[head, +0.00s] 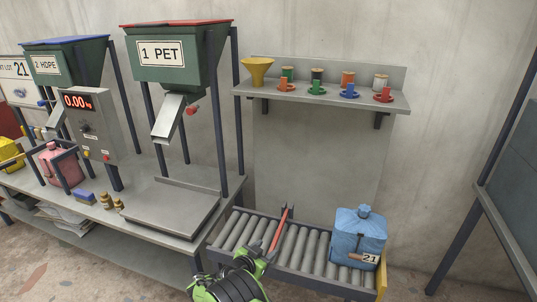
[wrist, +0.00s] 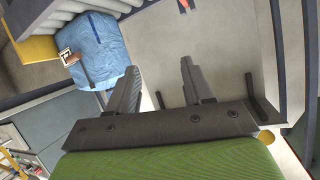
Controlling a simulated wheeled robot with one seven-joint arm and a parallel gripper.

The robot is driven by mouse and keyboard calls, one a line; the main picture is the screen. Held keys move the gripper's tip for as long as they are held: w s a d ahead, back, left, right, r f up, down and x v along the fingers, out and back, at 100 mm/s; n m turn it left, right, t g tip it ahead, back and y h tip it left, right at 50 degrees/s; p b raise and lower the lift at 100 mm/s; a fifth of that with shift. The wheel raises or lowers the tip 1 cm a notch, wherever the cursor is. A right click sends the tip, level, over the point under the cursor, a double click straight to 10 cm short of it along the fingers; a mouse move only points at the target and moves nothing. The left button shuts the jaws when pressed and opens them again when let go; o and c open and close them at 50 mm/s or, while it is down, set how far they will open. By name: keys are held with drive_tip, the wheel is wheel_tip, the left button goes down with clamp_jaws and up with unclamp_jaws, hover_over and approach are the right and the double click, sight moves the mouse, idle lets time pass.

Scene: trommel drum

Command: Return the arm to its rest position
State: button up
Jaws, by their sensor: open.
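My gripper (head: 282,214) is at the lower middle of the head view, at the end of my green and black arm, in front of or over the roller conveyor. In the wrist view my gripper (wrist: 160,68) shows two grey fingers spread apart with nothing between them. A blue canister (head: 358,235) with a tag reading 21 stands upright at the right end of the conveyor, right of my gripper and apart from it in the head view. The canister (wrist: 95,48) also shows at the upper left of the wrist view, partly behind the left finger.
The roller conveyor (head: 316,247) runs along the wall. A bench (head: 140,240) with a steel scale plate, under the 1 PET hopper (head: 170,80), stands left. A shelf (head: 330,97) holds a funnel, spools and coloured caps. A dark framed panel (head: 515,185) stands at right.

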drive_tip(key=s+d+r+g+y+p, duration=0.15)
drive_tip(key=d+r, duration=0.25)
drive_tip(key=r, duration=0.4)
drive_tip(key=s+d+r+g+b, duration=0.15)
drive_tip(key=d+r, duration=0.25)
drive_tip(key=r, duration=0.5)
drive_tip(key=s+d+r+n+g+y+p, duration=0.2)
drive_tip(key=s+d+r, duration=0.5)
drive_tip(key=s+r, duration=0.35)
drive_tip(key=s+d+r+n+y+p, duration=0.1)
drive_tip(key=s+n, duration=0.2)
drive_tip(key=s, duration=0.9)
drive_tip(key=s+r+n+g+y, duration=0.1)
drive_tip(key=s+r+n+y, duration=0.1)
drive_tip(key=s, duration=1.1)
drive_tip(key=shift+s+d+n+p, duration=0.25)
drive_tip(key=shift+d+n+p, duration=0.1)
drive_tip(key=shift+d+n, duration=0.05)
